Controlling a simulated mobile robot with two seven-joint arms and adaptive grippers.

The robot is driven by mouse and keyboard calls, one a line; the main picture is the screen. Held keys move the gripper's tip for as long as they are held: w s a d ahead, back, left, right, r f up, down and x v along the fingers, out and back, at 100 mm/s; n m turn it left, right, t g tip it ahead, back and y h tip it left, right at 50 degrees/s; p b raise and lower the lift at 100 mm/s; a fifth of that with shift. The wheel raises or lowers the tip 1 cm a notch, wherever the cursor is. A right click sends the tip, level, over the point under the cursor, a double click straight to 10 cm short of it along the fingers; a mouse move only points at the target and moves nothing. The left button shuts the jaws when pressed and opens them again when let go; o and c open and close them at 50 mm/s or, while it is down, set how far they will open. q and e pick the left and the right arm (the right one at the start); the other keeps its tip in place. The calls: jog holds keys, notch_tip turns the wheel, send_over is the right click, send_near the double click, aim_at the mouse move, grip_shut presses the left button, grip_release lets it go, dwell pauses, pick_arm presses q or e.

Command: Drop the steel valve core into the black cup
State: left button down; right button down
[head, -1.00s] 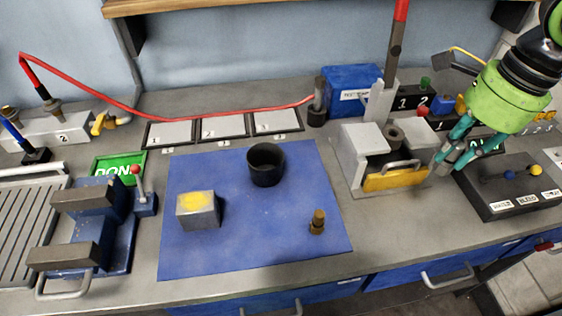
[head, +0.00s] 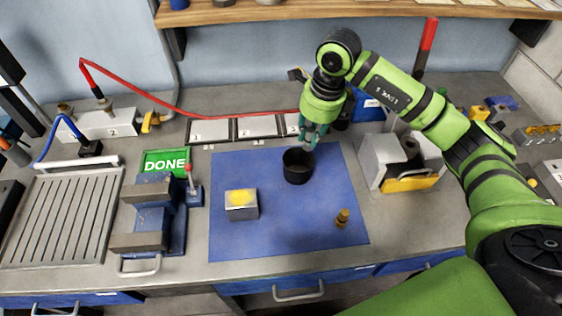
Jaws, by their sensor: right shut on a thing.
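The black cup (head: 297,176) stands upright on the blue mat (head: 235,240), near its back edge. My right gripper (head: 310,141) points down just above and behind the cup's rim, slightly to the right of its middle. Its teal fingers are shut on a small grey piece, which looks like the steel valve core (head: 311,150). The fingers hide most of this piece. I cannot tell whether it is over the opening or behind the rim. My left gripper is not in view.
A metal block with a yellow top (head: 242,204) and a brass fitting (head: 342,217) stand on the mat. A vise (head: 150,215) and a green DONE sign (head: 166,162) are at left. A grey fixture with a yellow front (head: 408,183) stands at right. A red hose (head: 200,114) runs behind.

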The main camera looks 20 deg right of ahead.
aim_at(307, 150)
jog(key=shift+a+f, duration=0.15)
jog(key=shift+a, duration=0.05)
jog(key=shift+w+f, duration=0.1)
jog(key=shift+f, duration=0.1)
jog(key=shift+f+b, duration=1.65)
jog(key=shift+f, duration=1.15)
jog(key=shift+d, duration=0.1)
jog(key=c, duration=1)
grip_release()
